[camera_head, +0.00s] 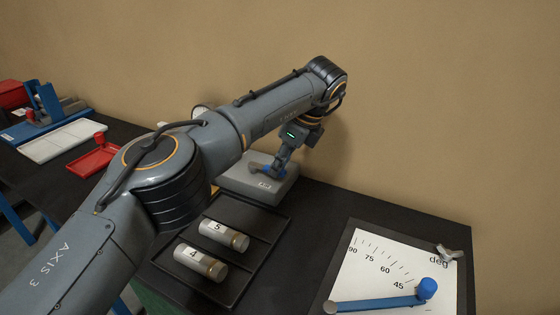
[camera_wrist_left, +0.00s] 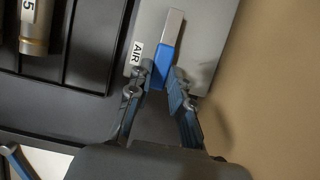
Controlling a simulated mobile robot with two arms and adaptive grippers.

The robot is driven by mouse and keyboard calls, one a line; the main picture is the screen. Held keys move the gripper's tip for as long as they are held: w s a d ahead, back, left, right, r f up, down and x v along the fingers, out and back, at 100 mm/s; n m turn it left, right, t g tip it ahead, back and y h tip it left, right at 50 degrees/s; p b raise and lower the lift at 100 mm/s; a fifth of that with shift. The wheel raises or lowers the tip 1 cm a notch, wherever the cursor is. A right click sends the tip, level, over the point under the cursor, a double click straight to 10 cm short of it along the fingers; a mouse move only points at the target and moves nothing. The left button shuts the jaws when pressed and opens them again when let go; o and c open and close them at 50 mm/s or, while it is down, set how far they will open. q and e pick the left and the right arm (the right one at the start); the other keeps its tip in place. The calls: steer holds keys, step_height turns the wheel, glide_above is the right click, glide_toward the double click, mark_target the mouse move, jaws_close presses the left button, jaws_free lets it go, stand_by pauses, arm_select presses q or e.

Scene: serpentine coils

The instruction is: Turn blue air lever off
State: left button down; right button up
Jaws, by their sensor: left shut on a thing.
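The blue air lever (camera_wrist_left: 163,66) lies on a grey box (camera_wrist_left: 200,30) marked AIR, with a bare metal part (camera_wrist_left: 174,25) beyond its blue handle. In the head view the grey box (camera_head: 232,183) stands against the wall, and a bit of blue shows beside my fingers. My left gripper (camera_head: 274,167) points down onto the box. In the left wrist view its fingers (camera_wrist_left: 160,84) are on either side of the blue handle's near end, shut on it. My right gripper is not in view.
A black tray (camera_head: 262,258) with cylinders 5 (camera_head: 222,236) and 4 (camera_head: 201,263) lies in front of the box. A white angle board (camera_head: 370,270) with a blue arm (camera_head: 380,303) is at right. A red tray (camera_head: 93,163) and white panel (camera_head: 60,142) are at left.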

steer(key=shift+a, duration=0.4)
